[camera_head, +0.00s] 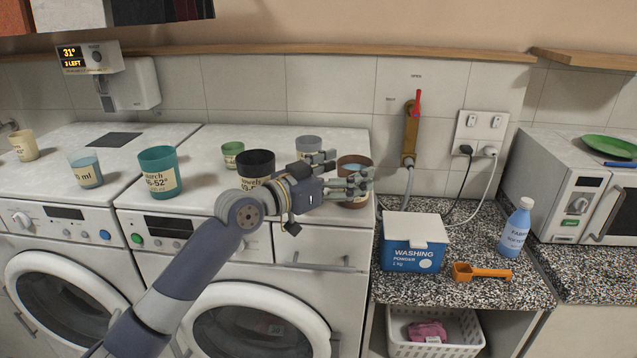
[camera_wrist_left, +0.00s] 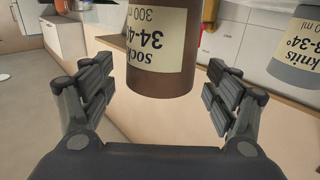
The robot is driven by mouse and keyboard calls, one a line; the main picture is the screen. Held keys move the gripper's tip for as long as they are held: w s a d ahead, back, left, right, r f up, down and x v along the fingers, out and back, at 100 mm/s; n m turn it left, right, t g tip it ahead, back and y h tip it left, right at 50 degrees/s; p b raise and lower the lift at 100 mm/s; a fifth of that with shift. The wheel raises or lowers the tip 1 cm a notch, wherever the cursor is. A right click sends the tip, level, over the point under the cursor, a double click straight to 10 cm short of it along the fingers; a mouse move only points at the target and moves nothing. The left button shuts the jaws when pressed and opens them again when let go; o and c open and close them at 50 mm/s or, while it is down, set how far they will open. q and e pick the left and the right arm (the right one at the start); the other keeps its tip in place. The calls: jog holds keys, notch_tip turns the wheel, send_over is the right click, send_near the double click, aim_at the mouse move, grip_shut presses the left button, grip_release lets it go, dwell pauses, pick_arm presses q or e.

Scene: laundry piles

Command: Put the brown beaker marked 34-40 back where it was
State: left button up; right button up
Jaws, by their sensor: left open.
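The brown beaker (camera_head: 354,163) stands upright at the right end of the washing machine top. In the left wrist view the brown beaker (camera_wrist_left: 163,60) appears upside down, with a cream label reading "socks", 300 ml and 34-40. My left gripper (camera_head: 340,173) is open at the beaker. In the left wrist view its fingers (camera_wrist_left: 162,95) are apart, one to each side of the beaker, with gaps showing. In the head view the near finger hides part of the beaker. My right gripper is not in view.
A grey beaker (camera_head: 309,145) stands left of the brown one, and a black beaker (camera_head: 257,165) stands behind my arm. Teal (camera_head: 160,172), green (camera_head: 233,154) and pale blue (camera_head: 86,170) beakers stand further left. A washing powder box (camera_head: 413,245) is on the lower speckled counter (camera_head: 390,285).

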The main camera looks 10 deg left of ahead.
pick_arm(q)
jog(key=b+v, duration=0.2)
jog(key=v, duration=0.7)
jog(key=shift+s+a, duration=0.25)
jog(key=shift+r, duration=0.1)
